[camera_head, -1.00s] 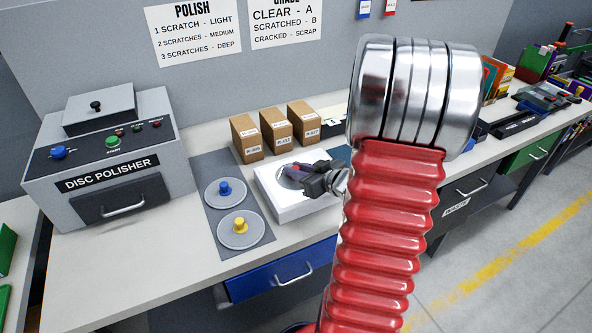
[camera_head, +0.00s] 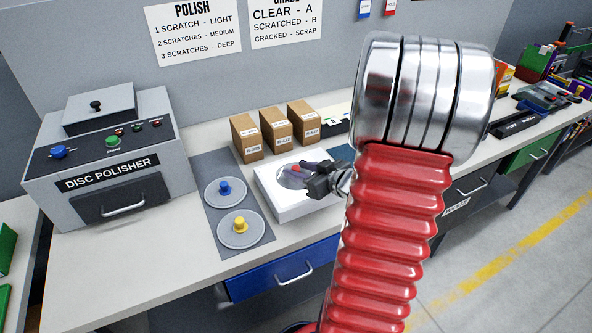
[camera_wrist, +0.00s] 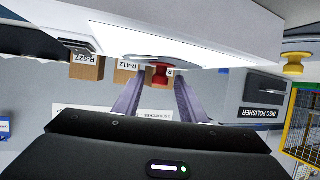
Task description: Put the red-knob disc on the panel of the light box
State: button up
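The red-knob disc (camera_head: 289,181) lies on the bright top panel of the white light box (camera_head: 297,205), as far as the head view shows. Its red knob (camera_wrist: 160,75) points up there; the wrist view shows it upside down, between my fingertips. My gripper (camera_wrist: 158,82) is open, with a small gap visible on each side of the knob. In the head view my gripper (camera_head: 308,172) reaches in from the right, low over the panel. Part of the disc is hidden behind the fingers.
A blue-knob disc (camera_head: 213,195) and a yellow-knob disc (camera_head: 230,238) lie on a grey mat (camera_head: 208,165) left of the light box. Several cardboard boxes (camera_head: 276,134) stand behind it. The disc polisher (camera_head: 105,165) stands at left. Bare bench lies in front of the polisher.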

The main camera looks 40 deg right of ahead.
jog(key=v, duration=1)
jog(key=shift+s+r, duration=0.2)
jog(key=shift+s, duration=0.05)
dwell(0.4)
jog(key=w+a+r+m+g+h, duration=0.1)
jog(key=w+a+r+g+h, duration=0.25)
jog(key=w+r+h, duration=0.45)
jog(key=s+a+g+y, duration=0.2)
jog(key=s+a+y, duration=0.2)
jog(key=a, duration=1)
jog(key=s+a+n+g+y, duration=0.1)
jog(key=s+a+y, duration=0.3)
jog(key=s+a, duration=0.5)
jog(key=a+r+g, duration=0.1)
jog(key=a, duration=0.4)
jog(key=shift+s, duration=0.15)
